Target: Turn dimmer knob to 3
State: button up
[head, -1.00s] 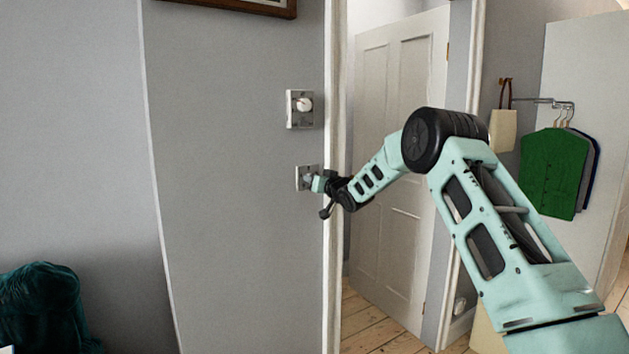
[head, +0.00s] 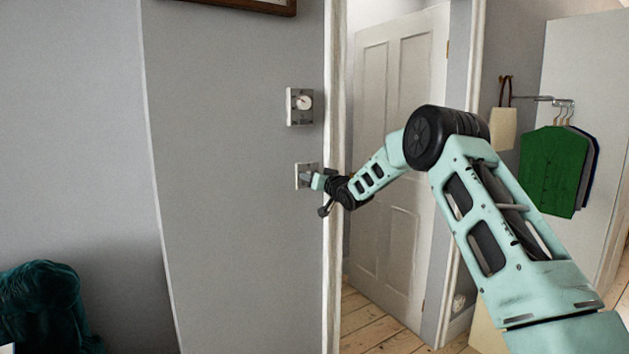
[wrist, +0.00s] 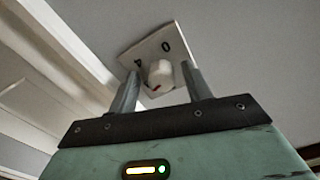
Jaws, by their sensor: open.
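The dimmer knob (wrist: 160,73) is a small white knob with a red mark on its lower left side, on a square white plate (wrist: 150,50) with dark characters. One character reads like a 0; the others are unclear. My gripper (wrist: 160,82) is open, with one finger to each side of the knob and visible gaps to it.
A second wall plate with a round white dial (head: 304,103) is just above. A white door frame (head: 334,270) stands close to the right, with a panelled door (head: 400,100) beyond. A teal upholstered seat (head: 40,300) is at lower left. The wall below the plates is clear.

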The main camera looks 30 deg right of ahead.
jog(key=s+b, duration=0.5)
jog(key=s, duration=1.2)
jog(key=shift+s+d, duration=0.25)
jog(key=shift+d, duration=0.05)
jog(key=shift+a, duration=0.1)
jog(key=s+a+f+n+g+y, duration=0.1)
jog(key=a+f+g, duration=0.1)
jog(key=a, duration=0.5)
jog(key=s+a+f+n+g, duration=0.1)
jog(key=a+f+g, duration=0.15)
jog(key=a, duration=0.55)
jog(key=s+a+f+n+g+y, duration=0.15)
jog(key=s+a+f+g, duration=0.45)
jog(key=s+a, duration=0.6)
jog(key=s+a+f+n+g, duration=0.2)
jog(key=s, duration=0.8)
jog(key=s+a+f+n+g+h, duration=0.1)
jog(key=s+a+f+n+g, duration=0.1)
jog(key=s, duration=0.7)
jog(key=s+a+f+n+g+h, duration=0.1)
jog(key=s+a+f+n+g, duration=0.2)
jog(key=s, duration=0.7)
jog(key=shift+s+a, duration=0.3)
jog(key=shift+a, duration=0.4)
